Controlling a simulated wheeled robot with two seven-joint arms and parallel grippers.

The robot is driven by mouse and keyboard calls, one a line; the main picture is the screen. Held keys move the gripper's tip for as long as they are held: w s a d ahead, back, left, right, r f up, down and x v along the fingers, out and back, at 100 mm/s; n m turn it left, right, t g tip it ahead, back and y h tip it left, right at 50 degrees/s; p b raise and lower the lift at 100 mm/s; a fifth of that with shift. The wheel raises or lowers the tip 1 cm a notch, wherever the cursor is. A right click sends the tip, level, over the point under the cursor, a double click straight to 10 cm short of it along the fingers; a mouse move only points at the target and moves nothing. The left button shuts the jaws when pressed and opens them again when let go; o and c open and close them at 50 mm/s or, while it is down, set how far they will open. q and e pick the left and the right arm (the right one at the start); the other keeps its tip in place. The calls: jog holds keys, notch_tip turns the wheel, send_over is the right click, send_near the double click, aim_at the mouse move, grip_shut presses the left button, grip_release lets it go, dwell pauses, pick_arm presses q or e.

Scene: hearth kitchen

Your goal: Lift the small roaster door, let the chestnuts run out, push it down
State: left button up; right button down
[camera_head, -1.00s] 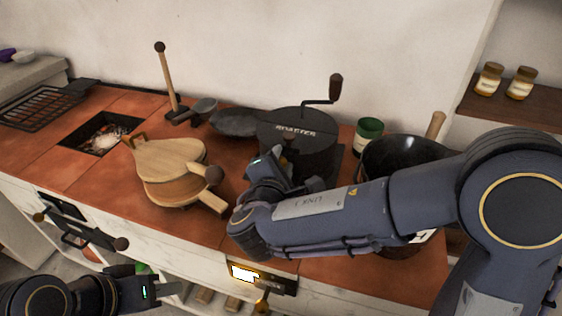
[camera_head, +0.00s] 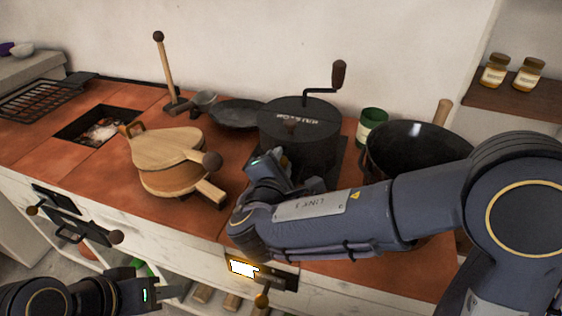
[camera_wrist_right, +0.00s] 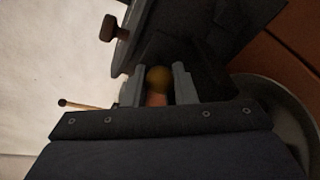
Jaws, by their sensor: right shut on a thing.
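The roaster (camera_head: 318,140) is a black drum with a crank and brown crank knob on top, at the back middle of the counter. My right gripper (camera_head: 272,165) is at its front left side. In the right wrist view my right gripper (camera_wrist_right: 157,88) has its fingers on either side of a round brownish knob (camera_wrist_right: 159,77), shut on it, against the dark roaster. The small door itself is hidden by my gripper in the head view and too dark to make out in the wrist view. No chestnuts can be made out. My left gripper (camera_head: 172,292) is low in front of the counter, away from the roaster.
Wooden bellows (camera_head: 170,155) lie left of the roaster. A dark shallow pan (camera_head: 238,113) is behind them. A green tin (camera_head: 372,124) and a large black bowl (camera_head: 420,145) stand to the right, the bowl partly behind my right arm. Drawer handles stick out at the front.

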jog(key=shift+d+f, duration=0.2)
jog(key=shift+f, duration=0.2)
jog(key=c, duration=1.3)
grip_release()
jog(key=shift+w, duration=0.15)
jog(key=shift+o, duration=0.5)
jog(key=shift+r, duration=0.1)
jog(key=shift+r, duration=0.1)
jog(key=p+v, duration=0.1)
jog(key=v, duration=0.6)
jog(key=shift+s, duration=0.4)
jog(key=shift+a, duration=0.2)
